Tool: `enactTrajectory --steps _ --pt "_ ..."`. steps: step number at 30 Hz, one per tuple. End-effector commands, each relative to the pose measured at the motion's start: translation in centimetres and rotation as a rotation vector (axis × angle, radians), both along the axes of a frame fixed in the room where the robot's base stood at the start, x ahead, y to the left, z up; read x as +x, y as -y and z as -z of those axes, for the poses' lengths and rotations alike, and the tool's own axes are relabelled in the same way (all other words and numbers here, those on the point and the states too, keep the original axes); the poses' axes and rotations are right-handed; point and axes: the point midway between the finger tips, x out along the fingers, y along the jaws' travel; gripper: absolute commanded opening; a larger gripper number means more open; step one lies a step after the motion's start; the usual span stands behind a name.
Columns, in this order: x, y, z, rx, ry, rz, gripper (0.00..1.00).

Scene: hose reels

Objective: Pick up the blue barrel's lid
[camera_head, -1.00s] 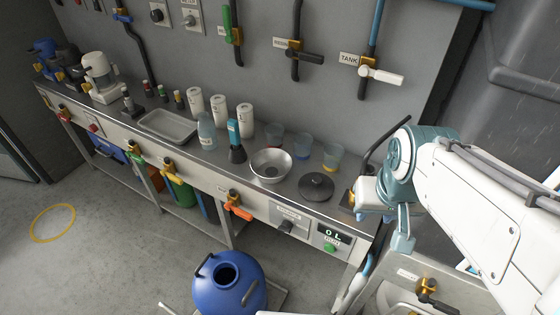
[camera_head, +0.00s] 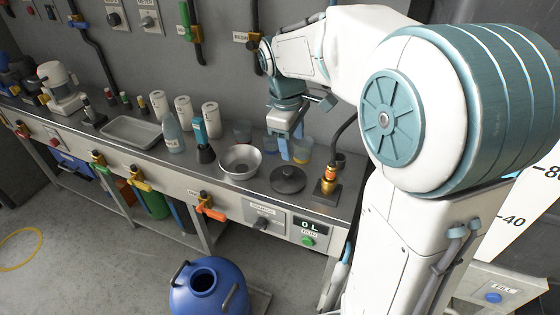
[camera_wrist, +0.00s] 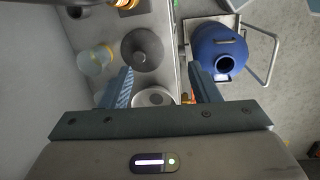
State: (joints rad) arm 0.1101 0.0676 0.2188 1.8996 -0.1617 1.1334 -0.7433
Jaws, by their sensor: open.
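A dark grey round lid (camera_head: 288,180) with a small knob lies flat on the steel counter, right of the metal bowl. It also shows in the wrist view (camera_wrist: 142,48), ahead of the left finger. The blue barrel (camera_head: 212,292) stands on the floor in front of the counter with its round top opening uncovered. It is at the upper right of the wrist view (camera_wrist: 217,50). My gripper (camera_head: 291,150) points down above the back of the counter, near the lid and apart from it. In the wrist view its fingers (camera_wrist: 160,75) are spread and empty.
A metal bowl (camera_head: 240,161) sits left of the lid. Clear cups (camera_head: 302,150) stand behind it, partly hidden by my gripper. A brass fitting with a dark bent pipe (camera_head: 328,181) is close on the right. A bottle (camera_head: 173,134) and white canisters (camera_head: 210,118) stand further left.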

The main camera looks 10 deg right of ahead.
Motion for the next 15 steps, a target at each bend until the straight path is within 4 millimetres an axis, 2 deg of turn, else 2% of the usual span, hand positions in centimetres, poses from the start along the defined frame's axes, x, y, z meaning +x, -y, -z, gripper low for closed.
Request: enactTrajectory --steps 1,6,10,15 --pt "1.6 -0.1 1.2 -0.003 -0.025 -0.062 0.56" --pt "5.5 -0.4 3.1 -0.009 -0.087 -0.265 0.56" --pt "7.5 -0.4 4.2 -0.005 -0.119 -0.372 0.56" --pt "8.7 -0.4 5.0 -0.002 -0.138 -0.442 0.56"
